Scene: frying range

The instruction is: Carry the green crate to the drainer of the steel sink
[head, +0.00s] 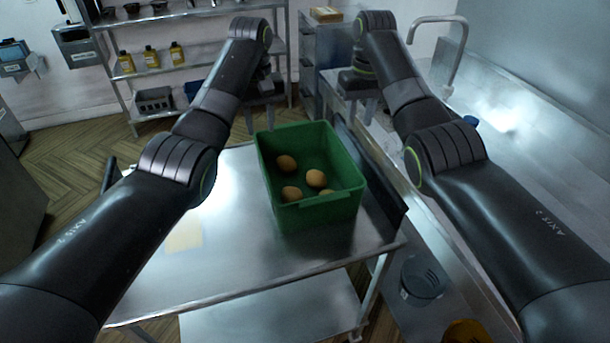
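The green crate (318,216) stands upright on a steel trolley top (240,262) in the head view. Several round brown items (316,178), like potatoes or eggs, lie in it. My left gripper (266,118) hangs near the crate's far left corner, its fingers apart with nothing seen between them. My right gripper (357,112) hangs beyond the far right corner, over the counter edge, its fingers also apart and empty. Neither visibly grips the crate. The steel sink's tap (440,50) rises at the back right; my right arm hides part of the sink and drainer area.
A steel counter (520,135) runs along the right wall, with a blue item (470,121) on it. A dark panel (372,182) stands between trolley and counter. A grey bucket (423,280) is low at right. Shelves with yellow bottles (151,56) stand behind. The trolley's left side is mostly clear.

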